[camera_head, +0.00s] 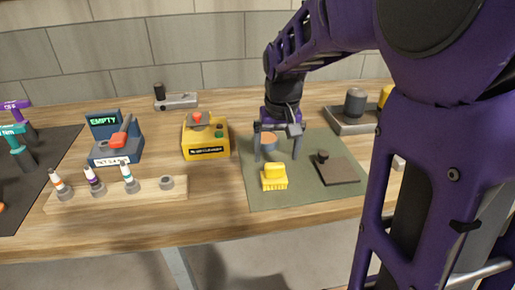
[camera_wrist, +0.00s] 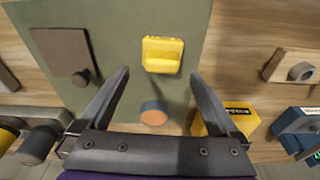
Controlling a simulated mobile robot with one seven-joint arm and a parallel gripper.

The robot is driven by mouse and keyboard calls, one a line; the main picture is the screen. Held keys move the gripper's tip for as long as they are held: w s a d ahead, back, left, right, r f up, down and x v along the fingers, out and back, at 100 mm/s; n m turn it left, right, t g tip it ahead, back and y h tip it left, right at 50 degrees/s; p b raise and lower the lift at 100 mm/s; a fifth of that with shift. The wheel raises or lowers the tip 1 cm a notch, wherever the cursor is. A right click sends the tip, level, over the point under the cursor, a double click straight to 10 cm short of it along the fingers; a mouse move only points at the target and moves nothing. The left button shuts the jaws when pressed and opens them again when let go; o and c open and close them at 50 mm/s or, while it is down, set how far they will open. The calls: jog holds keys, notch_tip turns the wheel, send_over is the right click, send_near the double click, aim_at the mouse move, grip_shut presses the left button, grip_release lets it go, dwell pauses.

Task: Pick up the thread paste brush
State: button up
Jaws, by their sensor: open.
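A yellow block with a raised grip and a ridged lower edge, which looks like the brush (camera_head: 274,178), sits on the green mat (camera_head: 300,197). It also shows in the wrist view (camera_wrist: 162,54), ahead of and between my fingertips. My gripper (camera_head: 277,155) points down over the mat, open and empty, behind the yellow block in the head view. In the wrist view my gripper (camera_wrist: 160,74) has its fingers wide apart. A short grey cylinder with an orange top (camera_head: 268,141) stands near my fingers. It shows between them in the wrist view (camera_wrist: 153,113).
A dark plate with a knob (camera_head: 338,172) lies on the mat's right side. A yellow box with a red button (camera_head: 205,137) stands left of the mat. Farther left are a blue device (camera_head: 116,140) and a wooden rack (camera_head: 116,194) with several small bottles.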

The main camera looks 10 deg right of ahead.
aim_at(275, 164)
jog(key=f, duration=0.3)
jog(key=f+b, duration=0.1)
jog(key=f, duration=0.1)
jog(key=shift+w+a+f, duration=0.1)
jog(key=shift+w, duration=0.15)
jog(key=c, duration=1.5)
notch_tip(275, 164, up, 10)
jog(key=shift+r+p, duration=0.1)
jog(key=shift+p, duration=0.85)
jog(key=shift+c, duration=0.2)
jog(key=o, duration=0.9)
jog(key=c, duration=0.6)
